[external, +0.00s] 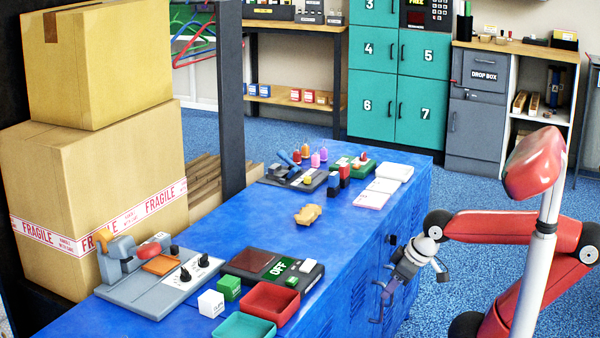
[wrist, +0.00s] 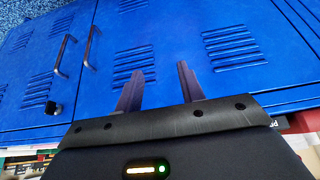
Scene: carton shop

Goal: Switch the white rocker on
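A dark control box (external: 262,262) lies on the blue counter, with a lit display reading OFF (external: 280,267). A small white piece that looks like the white rocker (external: 307,266) is on its right part; its tilt is too small to tell. My gripper (external: 384,300) hangs beside the counter's right side, below the top and apart from the box. In the wrist view my gripper (wrist: 160,82) is open and empty, its two fingers apart in front of the blue locker doors (wrist: 175,30). The box and rocker are not in the wrist view.
A red tray (external: 270,303), green tray (external: 243,328), green block (external: 229,288) and white cube (external: 211,303) stand close to the box. A grey panel with knobs (external: 165,285) is left. Door handles (wrist: 64,55) project near my gripper. The counter's middle is mostly clear.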

